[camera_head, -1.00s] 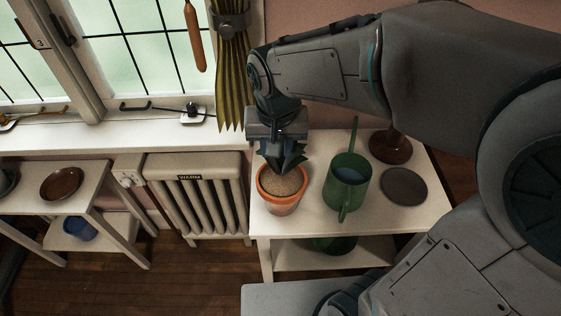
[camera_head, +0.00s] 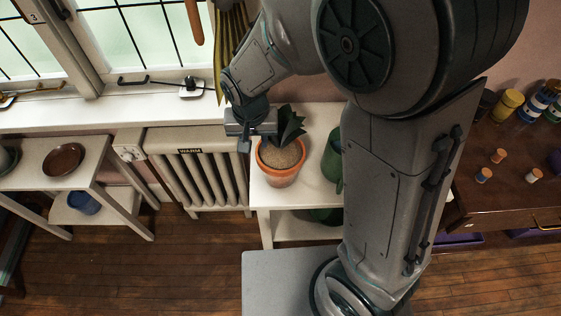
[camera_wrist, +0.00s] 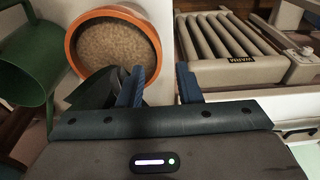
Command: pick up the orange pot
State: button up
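The orange pot (camera_head: 279,178) stands upright on the white table, filled with brownish soil, with dark green leaves (camera_head: 290,125) rising behind it. In the wrist view the orange pot (camera_wrist: 152,28) is at the upper left, its opening facing the camera. My gripper (camera_head: 257,143) is at the pot's upper left in the head view. In the wrist view my gripper (camera_wrist: 161,82) shows two blue fingers apart with nothing held between them. The left finger overlaps the pot's lower right edge; I cannot tell whether it touches. The pot's lower part is hidden in the wrist view.
A green watering can (camera_head: 332,158) stands close right of the pot, partly hidden by my arm; it also shows in the wrist view (camera_wrist: 28,60). A radiator (camera_head: 195,165) is left of the white table (camera_head: 262,205). A window sill (camera_head: 120,115) runs behind.

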aim_at(280, 163)
jog(key=shift+w+f+p, duration=0.15)
jog(key=shift+f+p, duration=0.05)
jog(key=shift+f, duration=0.95)
jog(key=shift+w+f+p, duration=0.15)
jog(key=shift+f, duration=0.95)
grip_shut()
jog(key=shift+r, duration=0.1)
